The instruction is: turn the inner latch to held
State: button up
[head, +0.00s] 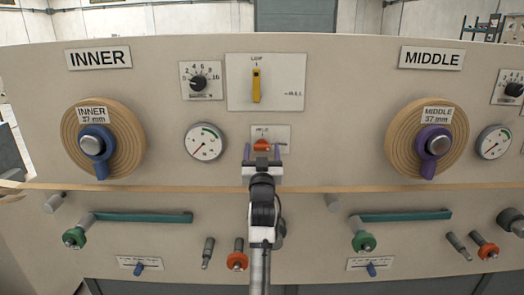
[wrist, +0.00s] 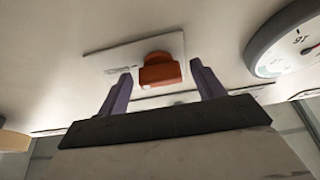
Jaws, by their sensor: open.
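The latch is a small orange-red knob (head: 261,145) on a white label plate (head: 284,133), on the panel between the INNER and MIDDLE stations. The plate's small lettering is too blurred to read surely. In the wrist view the orange knob (wrist: 161,72) stands out from its plate (wrist: 108,60), its grip bar lying roughly crosswise. My gripper (head: 262,152) is open, with its purple fingers pointing at the panel. In the wrist view my gripper (wrist: 160,80) has one finger on each side of the knob, with a gap on both sides. The knob's lower part is hidden in the head view.
A yellow lever (head: 256,86) stands upright above the latch. A round gauge (head: 204,142) and the inner spool (head: 129,140) are to the left; the middle spool (head: 402,140) is to the right. A tan strip (head: 330,189) runs across the panel at my gripper's level.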

jog(key=c, duration=1)
